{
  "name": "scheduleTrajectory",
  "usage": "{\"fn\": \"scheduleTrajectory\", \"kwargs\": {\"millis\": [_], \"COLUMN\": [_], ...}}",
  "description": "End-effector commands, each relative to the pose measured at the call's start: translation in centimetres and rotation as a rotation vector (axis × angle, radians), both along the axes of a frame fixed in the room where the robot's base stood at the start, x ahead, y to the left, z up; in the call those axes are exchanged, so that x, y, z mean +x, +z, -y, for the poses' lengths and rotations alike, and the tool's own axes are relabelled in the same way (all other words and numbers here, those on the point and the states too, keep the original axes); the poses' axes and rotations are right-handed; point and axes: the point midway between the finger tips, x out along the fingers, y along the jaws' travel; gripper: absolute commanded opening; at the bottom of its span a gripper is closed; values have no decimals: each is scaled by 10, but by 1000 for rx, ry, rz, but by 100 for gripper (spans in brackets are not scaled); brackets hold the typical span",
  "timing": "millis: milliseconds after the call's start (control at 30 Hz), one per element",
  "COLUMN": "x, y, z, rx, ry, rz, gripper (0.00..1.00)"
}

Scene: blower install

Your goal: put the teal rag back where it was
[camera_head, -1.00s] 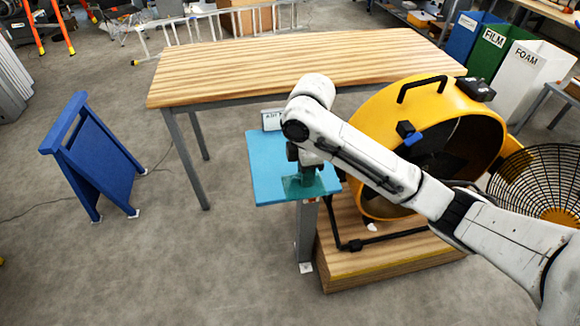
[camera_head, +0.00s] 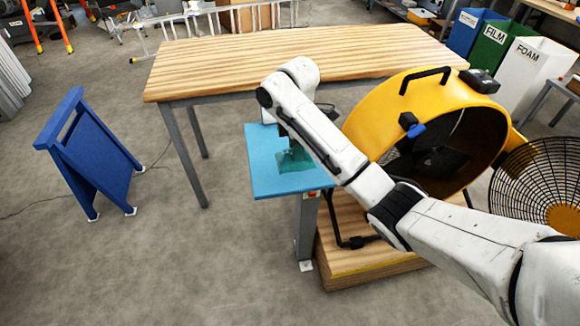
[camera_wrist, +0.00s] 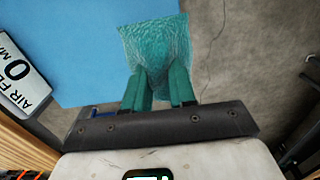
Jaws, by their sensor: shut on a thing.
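The teal rag (camera_head: 296,160) is in my gripper, over the small blue stand top (camera_head: 268,180). In the wrist view the rag (camera_wrist: 157,48) hangs between and beyond the fingers of my gripper (camera_wrist: 160,88), which is shut on it. In that view the rag overlaps the edge of the blue top (camera_wrist: 75,50), with grey floor on the other side. I cannot tell whether the rag touches the top. My forearm hides part of the stand and of the rag in the head view.
A yellow drum blower (camera_head: 400,105) stands right of the stand on a wooden platform (camera_head: 350,265). A white sign (camera_wrist: 22,82) stands at the blue top's edge. A wooden table (camera_head: 230,65) is behind. A blue A-frame board (camera_head: 90,155) stands left on open floor.

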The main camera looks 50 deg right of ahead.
Motion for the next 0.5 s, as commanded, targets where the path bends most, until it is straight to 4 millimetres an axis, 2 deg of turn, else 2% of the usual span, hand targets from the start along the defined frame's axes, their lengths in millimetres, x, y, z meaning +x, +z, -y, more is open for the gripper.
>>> {"fn": "scheduleTrajectory", "kwargs": {"millis": [33,200,267,500], "x": [5,24,28,37], "y": [-13,-36,-34,-47], "z": [1,8,11,15], "rx": [-1,0,0,0], "ry": [1,0,1,1], "rz": [1,0,-1,-1], "gripper": [1,1,1,1]}}
